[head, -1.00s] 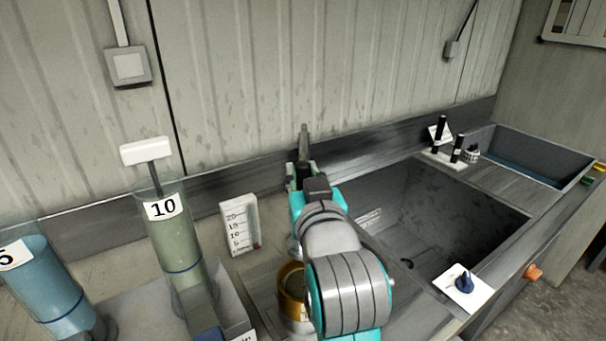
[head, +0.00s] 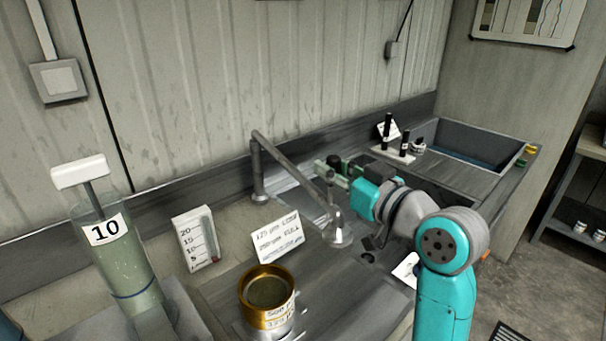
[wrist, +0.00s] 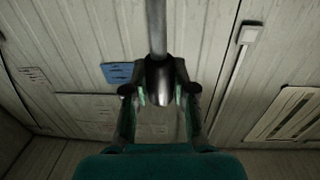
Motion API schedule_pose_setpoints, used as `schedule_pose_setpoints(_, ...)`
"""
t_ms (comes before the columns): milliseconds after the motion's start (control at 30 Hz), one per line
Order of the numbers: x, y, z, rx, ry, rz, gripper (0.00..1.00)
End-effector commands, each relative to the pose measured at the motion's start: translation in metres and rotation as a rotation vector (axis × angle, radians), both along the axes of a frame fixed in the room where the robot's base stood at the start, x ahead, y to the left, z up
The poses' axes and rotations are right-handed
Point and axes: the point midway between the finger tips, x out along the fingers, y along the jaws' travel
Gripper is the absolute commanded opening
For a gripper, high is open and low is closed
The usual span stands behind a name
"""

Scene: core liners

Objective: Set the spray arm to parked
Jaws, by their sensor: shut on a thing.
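The spray arm (head: 290,165) is a grey pipe that runs from an upright post (head: 258,180) at the back of the bench toward the front right. A metal spray head (head: 337,230) hangs from its outer end, above the bench by the sink. My gripper (head: 328,170) is at the outer end of the pipe, reaching in from the right. In the wrist view my gripper (wrist: 159,88) has its fingers on both sides of a dark round end of the pipe (wrist: 157,28). The fingertips are partly hidden in the head view.
A brass-rimmed sieve (head: 267,300) stands at the front, with a white card (head: 275,236) behind it. A cylinder marked 10 (head: 115,255) and a scale block (head: 195,240) are at the left. Black-handled items (head: 388,130) and a basin (head: 470,140) are at the back right.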

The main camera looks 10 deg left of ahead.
Motion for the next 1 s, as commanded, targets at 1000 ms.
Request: schedule_pose_setpoints(1000,0.073,-0.066,0.000,-0.001,0.000,-0.004,0.00)
